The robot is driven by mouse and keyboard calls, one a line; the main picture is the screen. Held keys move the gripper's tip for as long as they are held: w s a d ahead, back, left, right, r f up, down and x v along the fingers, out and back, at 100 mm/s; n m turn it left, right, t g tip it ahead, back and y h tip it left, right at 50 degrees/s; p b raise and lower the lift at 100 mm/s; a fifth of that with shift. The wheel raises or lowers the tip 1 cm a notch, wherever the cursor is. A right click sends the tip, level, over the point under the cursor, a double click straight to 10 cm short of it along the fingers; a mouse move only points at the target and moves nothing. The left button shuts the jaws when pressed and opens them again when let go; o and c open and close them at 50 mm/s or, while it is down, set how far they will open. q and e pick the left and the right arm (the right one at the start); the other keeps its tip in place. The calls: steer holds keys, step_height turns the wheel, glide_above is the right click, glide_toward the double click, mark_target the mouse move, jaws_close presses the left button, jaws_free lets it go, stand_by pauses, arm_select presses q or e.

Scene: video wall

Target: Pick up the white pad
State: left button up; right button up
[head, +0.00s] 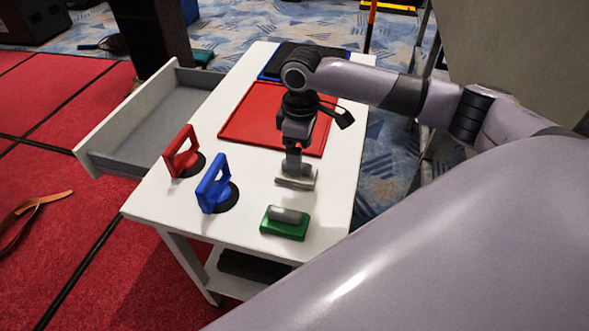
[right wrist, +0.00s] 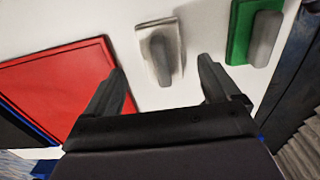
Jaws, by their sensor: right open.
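The white pad (head: 297,183) lies on the white table, close below my right gripper (head: 293,168). In the right wrist view the white pad (right wrist: 149,69) shows with its grey handle on top, ahead of the fingertips. My right gripper (right wrist: 161,74) is open and empty there, its two fingers apart on either side of the handle's line. In the head view the gripper hides part of the handle, and I cannot tell its exact height above the pad. My left gripper is not in view.
A green pad (head: 272,230) with a grey handle lies nearer. Blue (head: 212,188) and red (head: 181,155) suction handles stand at left, beside an open drawer (head: 128,128). A red tray (head: 245,118) and a black-and-blue tray (head: 285,60) lie behind. The near left tabletop is clear.

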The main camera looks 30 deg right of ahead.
steer(key=f, duration=0.4)
steer(key=shift+w+a+f, duration=0.2)
steer(key=shift+a+f, duration=0.05)
steer(key=shift+f, duration=0.05)
steer(key=shift+c, duration=0.3)
steer(key=c, duration=1.1)
step_height(320, 180, up, 20)
steer(key=p, duration=0.1)
